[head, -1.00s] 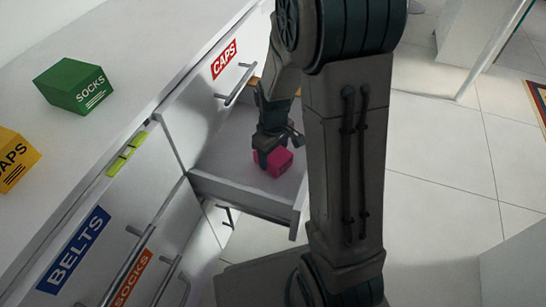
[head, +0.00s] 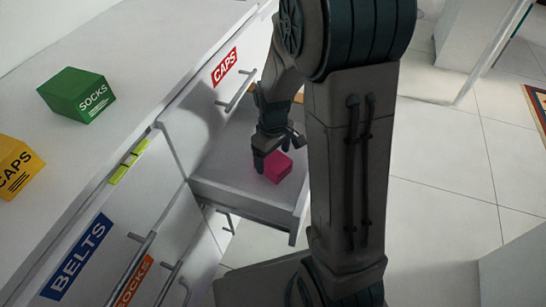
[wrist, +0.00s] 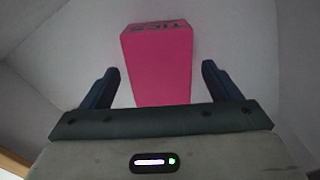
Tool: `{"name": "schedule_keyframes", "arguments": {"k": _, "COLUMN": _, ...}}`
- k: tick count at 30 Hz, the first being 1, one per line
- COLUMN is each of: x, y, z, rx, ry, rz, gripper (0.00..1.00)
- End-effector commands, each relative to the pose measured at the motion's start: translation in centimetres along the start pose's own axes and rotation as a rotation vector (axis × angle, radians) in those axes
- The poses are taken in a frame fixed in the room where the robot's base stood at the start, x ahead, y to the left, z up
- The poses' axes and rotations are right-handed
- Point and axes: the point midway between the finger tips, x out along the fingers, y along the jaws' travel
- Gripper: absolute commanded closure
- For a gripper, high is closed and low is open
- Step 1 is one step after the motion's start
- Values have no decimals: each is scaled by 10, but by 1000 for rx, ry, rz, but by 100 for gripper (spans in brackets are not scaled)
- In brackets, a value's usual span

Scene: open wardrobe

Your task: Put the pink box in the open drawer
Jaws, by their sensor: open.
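The pink box (head: 279,168) lies inside the open drawer (head: 240,199), on its floor, in the head view. My gripper (head: 272,155) is just above and beside the box, inside the drawer's outline. In the wrist view the pink box (wrist: 160,60) shows dark lettering on its far edge. My gripper's two fingers (wrist: 160,88) stand apart on either side of it, with a gap on each side. My gripper is open and not holding the box.
A green socks box (head: 77,95) and a yellow caps box (head: 15,167) stand on the white cabinet top. A closed drawer labelled CAPS (head: 225,68) is above the open drawer. Open floor (head: 440,190) lies to the right, beyond my arm.

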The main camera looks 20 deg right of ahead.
Motion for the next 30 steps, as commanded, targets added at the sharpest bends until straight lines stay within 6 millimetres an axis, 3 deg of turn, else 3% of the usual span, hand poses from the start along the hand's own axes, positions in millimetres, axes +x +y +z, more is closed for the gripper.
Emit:
{"name": "schedule_keyframes", "arguments": {"k": 1, "x": -17, "y": 0, "z": 0, "rx": 0, "ry": 3, "rz": 2, "gripper": 17}}
{"name": "schedule_keyframes", "arguments": {"k": 3, "x": -34, "y": 0, "z": -1, "rx": 1, "ry": 4, "rz": 2, "gripper": 17}}
{"name": "schedule_keyframes", "arguments": {"k": 9, "x": -74, "y": 0, "z": -1, "rx": 0, "ry": 4, "rz": 2, "gripper": 17}}
{"name": "schedule_keyframes", "arguments": {"k": 19, "x": -105, "y": -3, "z": 5, "rx": 24, "ry": 7, "rz": 3, "gripper": 17}}
{"name": "schedule_keyframes", "arguments": {"k": 23, "x": -124, "y": -16, "z": 24, "rx": 113, "ry": 26, "rz": 9, "gripper": 17}}
{"name": "schedule_keyframes", "arguments": {"k": 30, "x": -157, "y": -50, "z": 78, "rx": 359, "ry": 72, "rz": 20, "gripper": 17}}
